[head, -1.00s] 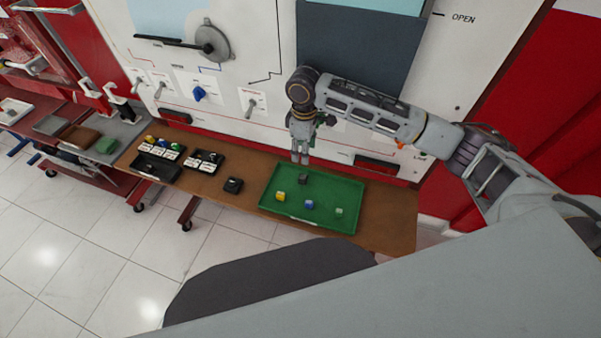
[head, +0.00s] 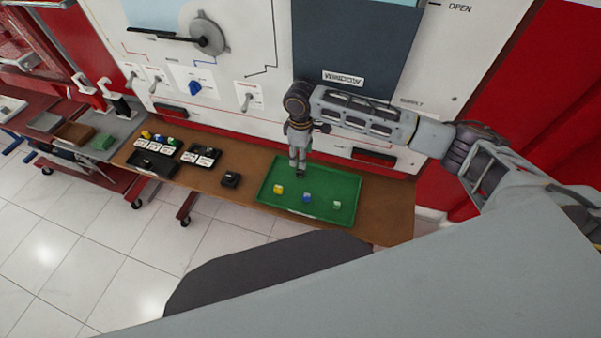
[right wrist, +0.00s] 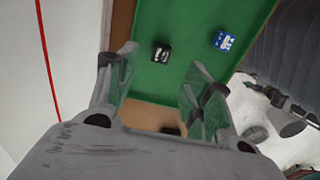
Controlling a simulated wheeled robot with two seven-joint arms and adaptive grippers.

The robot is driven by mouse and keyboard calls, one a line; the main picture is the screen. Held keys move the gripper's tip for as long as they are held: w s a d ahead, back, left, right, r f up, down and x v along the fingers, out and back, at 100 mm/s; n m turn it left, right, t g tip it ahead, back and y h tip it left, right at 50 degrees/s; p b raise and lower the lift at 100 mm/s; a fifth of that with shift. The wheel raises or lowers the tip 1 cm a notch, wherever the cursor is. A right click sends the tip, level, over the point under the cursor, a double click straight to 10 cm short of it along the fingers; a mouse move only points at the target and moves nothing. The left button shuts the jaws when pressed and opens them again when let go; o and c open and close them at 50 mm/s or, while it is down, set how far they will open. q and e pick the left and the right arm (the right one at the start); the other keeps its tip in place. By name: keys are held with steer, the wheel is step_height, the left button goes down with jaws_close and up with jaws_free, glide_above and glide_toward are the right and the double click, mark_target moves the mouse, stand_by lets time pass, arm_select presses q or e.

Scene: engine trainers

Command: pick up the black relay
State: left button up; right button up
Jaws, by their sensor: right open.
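The black relay (head: 299,172) is a small dark cube in the back left part of the green tray (head: 340,217). In the right wrist view the relay (right wrist: 160,52) lies on the green tray floor (right wrist: 180,18), between and just beyond the fingertips. My right gripper (head: 298,164) points down above the relay and partly covers it in the head view. In the right wrist view its fingers (right wrist: 162,68) are apart with nothing held. The exact height gap cannot be told. My left gripper is not in view.
A yellow cube (head: 278,189), a blue cube (head: 307,198) and a green cube (head: 337,205) share the tray. A black block (head: 231,180) stands on the brown table left of it, then black trays (head: 201,155). The upright white panel (head: 222,78) rises close behind.

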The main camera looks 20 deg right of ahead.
mark_target(299, 170)
step_height(299, 170, down, 2)
steer(key=shift+f, duration=0.2)
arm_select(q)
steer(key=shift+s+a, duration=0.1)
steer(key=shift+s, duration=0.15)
arm_select(e)
steer(key=shift+f, duration=0.1)
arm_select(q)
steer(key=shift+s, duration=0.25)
arm_select(e)
steer(key=shift+a+f, duration=0.15)
steer(key=shift+f, duration=1.15)
steer(key=shift+a+f, duration=0.1)
steer(key=shift+f, duration=1.15)
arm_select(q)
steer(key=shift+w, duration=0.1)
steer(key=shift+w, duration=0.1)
arm_select(e)
steer(key=c, duration=1)
steer(key=shift+r, duration=5)
